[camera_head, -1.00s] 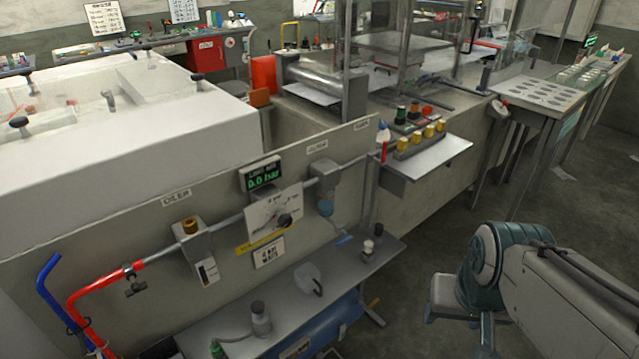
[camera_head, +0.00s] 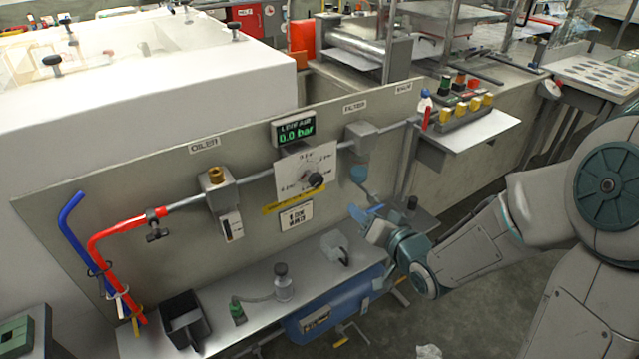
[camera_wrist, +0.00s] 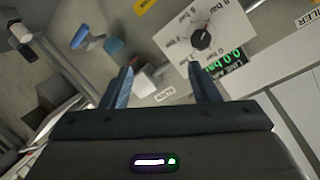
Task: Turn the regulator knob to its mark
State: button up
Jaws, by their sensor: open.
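The regulator knob (camera_head: 316,180) is small and black, on a white dial plate (camera_head: 290,182) on the grey panel. The wrist view shows the knob (camera_wrist: 201,40) beyond the right fingertip, not between the fingers. The display (camera_head: 296,132) above it reads 0.0 bar.
The filter (camera_head: 361,137) is right of the dial, and the oiler (camera_head: 217,188) is left of it, on the same pipe. A side shelf (camera_head: 490,128) juts out at the right.

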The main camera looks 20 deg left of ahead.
aim_at(318, 183)
jog(key=w+a+y, duration=0.1)
jog(key=w+a, duration=0.1)
jog(key=a, duration=0.2)
jog(key=w+a+y, duration=0.1)
jog(key=w+a, duration=0.2)
jog(key=a, duration=0.2)
jog(key=w+a+r+y, duration=0.1)
jog(key=w+a, duration=0.1)
jog(key=a, duration=0.3)
jog(key=shift+w+m+y, duration=0.15)
jog(key=shift+m+y, duration=0.25)
jog(key=c, duration=1)
